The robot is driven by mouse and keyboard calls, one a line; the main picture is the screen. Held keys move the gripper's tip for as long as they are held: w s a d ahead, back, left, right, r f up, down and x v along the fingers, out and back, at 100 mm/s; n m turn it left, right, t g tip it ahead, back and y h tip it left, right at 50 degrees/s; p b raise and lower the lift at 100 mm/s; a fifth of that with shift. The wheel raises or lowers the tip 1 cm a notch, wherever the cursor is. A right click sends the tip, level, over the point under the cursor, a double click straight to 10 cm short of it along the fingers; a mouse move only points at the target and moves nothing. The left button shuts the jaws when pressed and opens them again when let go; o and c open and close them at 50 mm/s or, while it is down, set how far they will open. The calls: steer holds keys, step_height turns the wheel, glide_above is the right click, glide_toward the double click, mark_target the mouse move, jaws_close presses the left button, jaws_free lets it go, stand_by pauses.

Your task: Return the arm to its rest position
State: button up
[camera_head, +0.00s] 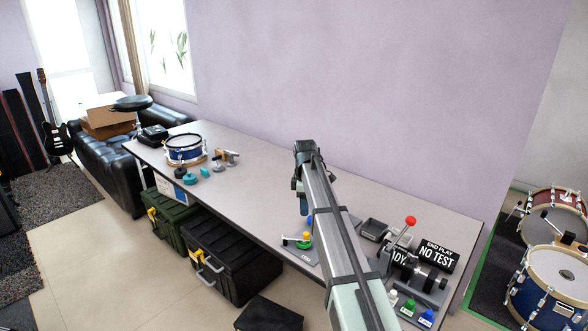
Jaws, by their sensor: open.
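My arm (335,240) reaches from the bottom edge up over the grey table (260,150). Its far end is a dark joint near the middle of the picture. My gripper (303,209) hangs below that joint, small and partly hidden by the arm. Its fingers are hard to make out, and I see nothing held in it. It is over the middle of the table, right of the drum and tools and left of the red-knobbed lever device.
A blue snare drum (184,150) and small tools stand at the table's left. A green-knobbed piece (304,241) sits beside the arm. The table's centre-left is clear.

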steer(key=s+a+f+t+h, duration=0.1)
steer(key=s+a+f, duration=0.2)
steer(key=f, duration=0.3)
steer(key=s+a+f+n, duration=0.1)
steer(key=s+a+f, duration=0.25)
steer(key=f, duration=0.35)
steer(key=s+a+f+t+h, duration=0.1)
steer(key=s+a+f, duration=0.2)
steer(key=f, duration=0.3)
steer(key=s+d+f+m+g, duration=0.2)
steer(key=s+d+f+m, duration=0.3)
steer(key=s+f, duration=0.7)
steer(key=s+d+f+m+g, duration=0.3)
steer(key=s+d+f, duration=0.4)
steer(key=s+f, duration=0.45)
steer(key=s+d+f+m+g, duration=0.1)
steer(key=s+f+m, duration=0.1)
steer(key=s, duration=0.7)
steer(key=s+d+f+m+g+y, duration=0.1)
steer(key=s+m, duration=0.3)
steer(key=s, duration=0.6)
steer(key=s+d+f+m+g+y, duration=0.1)
steer(key=s+d+f+m, duration=0.1)
steer(key=s, duration=0.7)
step_height(320, 180, down, 2)
steer(key=shift+s+d+f+m+g, duration=0.1)
steer(key=shift+s+d+m+g, duration=0.25)
steer(key=shift+m, duration=0.25)
